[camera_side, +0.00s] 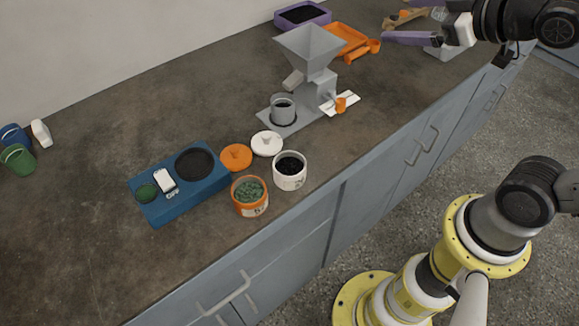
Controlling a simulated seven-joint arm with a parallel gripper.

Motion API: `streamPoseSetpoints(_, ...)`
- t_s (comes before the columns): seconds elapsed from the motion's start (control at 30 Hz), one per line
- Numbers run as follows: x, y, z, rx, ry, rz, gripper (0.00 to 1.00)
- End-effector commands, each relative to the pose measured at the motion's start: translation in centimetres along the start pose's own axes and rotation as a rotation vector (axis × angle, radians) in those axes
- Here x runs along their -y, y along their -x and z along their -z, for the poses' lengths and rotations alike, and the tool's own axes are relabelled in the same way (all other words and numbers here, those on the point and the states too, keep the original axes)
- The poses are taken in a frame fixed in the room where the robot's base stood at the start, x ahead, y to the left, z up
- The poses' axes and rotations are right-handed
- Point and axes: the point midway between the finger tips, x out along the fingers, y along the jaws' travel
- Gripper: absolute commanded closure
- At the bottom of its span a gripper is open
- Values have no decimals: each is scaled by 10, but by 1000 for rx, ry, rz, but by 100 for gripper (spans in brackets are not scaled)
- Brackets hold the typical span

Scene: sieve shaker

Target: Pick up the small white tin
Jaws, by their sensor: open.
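The small white tin (290,173) stands upright and open near the front edge of the counter, with dark contents inside. A white lid (267,143) with a knob lies just behind it, to the left. An orange tin (250,199) with green contents stands to its front left.
A blue device (206,188) lies left of the tins, by an orange lid (236,157). A grey hopper machine (309,50) with a grey cup (283,109) stands behind. Orange and purple trays are at the back; blue and green cups at far left.

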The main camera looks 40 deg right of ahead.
Motion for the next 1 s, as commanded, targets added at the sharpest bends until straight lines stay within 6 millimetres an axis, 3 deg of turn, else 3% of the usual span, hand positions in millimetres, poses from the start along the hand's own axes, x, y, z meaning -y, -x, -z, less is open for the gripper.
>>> streamPoseSetpoints(0.17,18,-48,14,-162,180,48,0)
streamPoseSetpoints(0.27,40,-71,12,-254,259,111,0)
streamPoseSetpoints(0.47,100,-100,-19,-426,325,307,0)
streamPoseSetpoints(0.57,134,-102,-47,-504,288,429,0)
streamPoseSetpoints(0.7,178,-88,-96,-579,140,594,0)
streamPoseSetpoints(0.9,217,-64,-160,-519,-89,717,0)
streamPoseSetpoints(1.0,227,-60,-183,-452,-154,727,0)
